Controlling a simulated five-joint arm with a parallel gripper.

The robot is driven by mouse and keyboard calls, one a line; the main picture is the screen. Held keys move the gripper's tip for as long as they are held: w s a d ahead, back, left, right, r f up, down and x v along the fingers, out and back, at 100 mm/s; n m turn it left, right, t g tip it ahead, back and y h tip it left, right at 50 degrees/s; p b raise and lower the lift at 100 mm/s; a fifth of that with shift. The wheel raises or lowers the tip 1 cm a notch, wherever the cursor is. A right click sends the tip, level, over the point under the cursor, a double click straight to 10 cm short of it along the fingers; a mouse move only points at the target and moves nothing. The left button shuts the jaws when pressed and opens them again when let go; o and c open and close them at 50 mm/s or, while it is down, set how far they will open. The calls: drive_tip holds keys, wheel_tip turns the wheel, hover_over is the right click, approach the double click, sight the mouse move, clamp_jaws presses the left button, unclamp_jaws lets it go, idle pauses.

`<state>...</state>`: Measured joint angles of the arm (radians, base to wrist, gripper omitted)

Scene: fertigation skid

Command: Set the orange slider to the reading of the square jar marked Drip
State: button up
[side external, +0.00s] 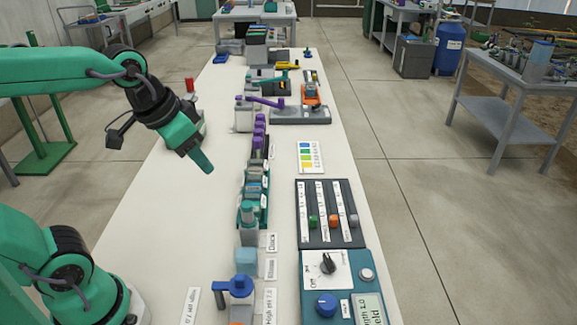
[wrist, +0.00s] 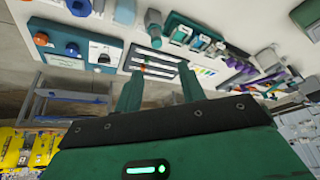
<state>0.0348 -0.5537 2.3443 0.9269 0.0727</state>
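The dark slider panel (side external: 328,238) lies on the bench right of the middle, with three white scales. Its orange slider knob (side external: 334,221) is the middle one, between a green knob (side external: 313,221) and a grey knob (side external: 353,219). The panel also shows beyond my fingers in the wrist view (wrist: 153,68). I cannot pick out the square jar marked Drip; the small labels are hard to read. A light blue square block or jar (side external: 246,259) stands left of the panel. My gripper (wrist: 160,90) is open and empty, raised over the bench left of the panel (side external: 206,166).
A blue-green control box (side external: 342,280) with knobs sits just in front of the panel. A row of jars and racks (side external: 256,170) stands between my gripper and the panel. A colour chart (side external: 310,157) lies behind it. The bench's left part (side external: 180,225) is clear.

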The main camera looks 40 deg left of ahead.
drive_tip(key=w+d+m+g, duration=0.1)
drive_tip(key=w+d+m, duration=0.1)
drive_tip(key=w, duration=0.5)
drive_tip(key=m+g, duration=0.4)
drive_tip(key=m, duration=0.2)
hover_over(334, 217)
wheel_tip(334, 217, down, 16)
drive_tip(key=shift+s+a+r, duration=0.1)
drive_tip(key=shift+a, duration=0.05)
drive_tip(key=shift+f, duration=0.25)
drive_tip(key=shift+f, duration=0.15)
drive_tip(key=shift+f, duration=3.75)
